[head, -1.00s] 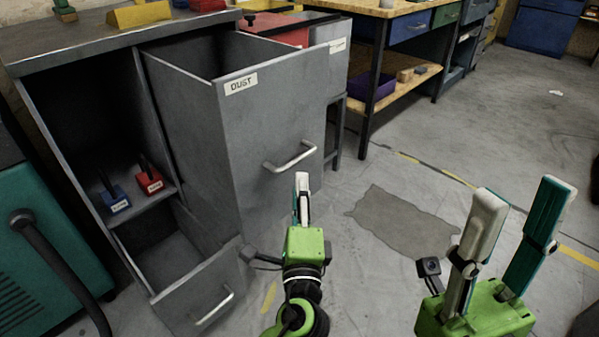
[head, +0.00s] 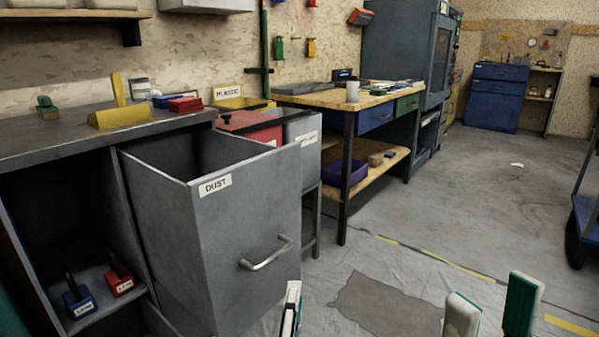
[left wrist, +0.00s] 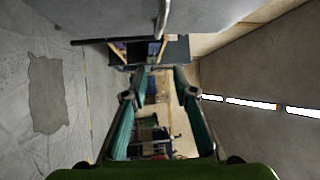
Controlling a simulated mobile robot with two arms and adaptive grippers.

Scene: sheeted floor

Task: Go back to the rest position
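My left gripper (head: 291,310) shows edge-on at the bottom of the head view, in front of the open grey drawer labelled DUST (head: 225,245). In the left wrist view its two fingers (left wrist: 160,78) stand apart with nothing between them. My right gripper (head: 491,310) is at the lower right of the head view. Its fingers are apart and empty, and its base is below the frame. The drawer's metal handle (head: 266,252) is free, with no gripper on it.
A grey cabinet (head: 60,148) stands at the left, with blue (head: 79,298) and red (head: 120,280) labelled blocks on its shelf. A workbench (head: 345,98) stands behind. A dark patch (head: 385,305) lies on the sheeted floor. The floor at the right is mostly clear.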

